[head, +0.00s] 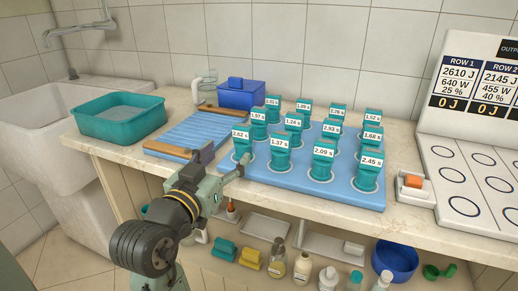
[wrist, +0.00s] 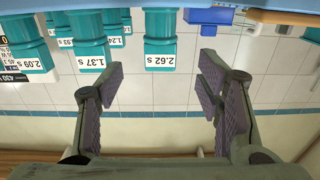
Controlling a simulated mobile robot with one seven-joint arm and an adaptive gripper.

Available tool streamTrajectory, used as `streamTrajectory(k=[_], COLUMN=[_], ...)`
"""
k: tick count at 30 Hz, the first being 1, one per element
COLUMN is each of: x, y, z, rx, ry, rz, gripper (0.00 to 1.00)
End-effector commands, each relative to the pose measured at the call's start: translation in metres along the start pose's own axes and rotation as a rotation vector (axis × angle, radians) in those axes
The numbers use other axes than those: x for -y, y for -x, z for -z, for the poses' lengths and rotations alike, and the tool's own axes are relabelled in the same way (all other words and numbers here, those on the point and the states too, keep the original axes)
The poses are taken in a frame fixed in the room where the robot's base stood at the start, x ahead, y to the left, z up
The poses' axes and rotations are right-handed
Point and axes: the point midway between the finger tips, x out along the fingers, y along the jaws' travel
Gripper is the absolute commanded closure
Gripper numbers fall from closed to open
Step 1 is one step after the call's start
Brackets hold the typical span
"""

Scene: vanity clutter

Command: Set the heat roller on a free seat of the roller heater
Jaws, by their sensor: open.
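Several teal heat rollers with white time labels stand upright on a blue tray (head: 340,193). The roller marked 2.62 s (head: 242,149) is at the tray's left front corner. It also shows in the wrist view (wrist: 162,30), which looks upside down. My gripper (head: 222,167) is open and empty, just in front of and left of that roller. In the wrist view the roller lies beyond the spread fingertips (wrist: 160,80), not between them. The roller heater (head: 468,150) at the right is a white panel with black ring seats; the rings in view are empty. Its displays read 0 J.
A blue slatted rack with wooden ends (head: 168,152), a teal basin (head: 118,122) and a blue box (head: 240,97) stand left on the counter. An orange switch (head: 414,181) sits beside the heater. Bottles and a blue bowl (head: 394,262) are below the counter.

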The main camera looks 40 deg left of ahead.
Motion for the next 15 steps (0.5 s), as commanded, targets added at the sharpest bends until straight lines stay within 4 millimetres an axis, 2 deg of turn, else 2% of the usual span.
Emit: streamTrajectory(k=[6,11,15], x=[0.000,0.000,-0.002], y=[-0.035,-0.046,-0.063], z=[0.003,0.004,0.010], rx=[-0.001,-0.001,0.000], ry=[-0.001,-0.002,-0.001], rz=[-0.001,0.001,0.000], gripper=[0.40,0.40,0.40])
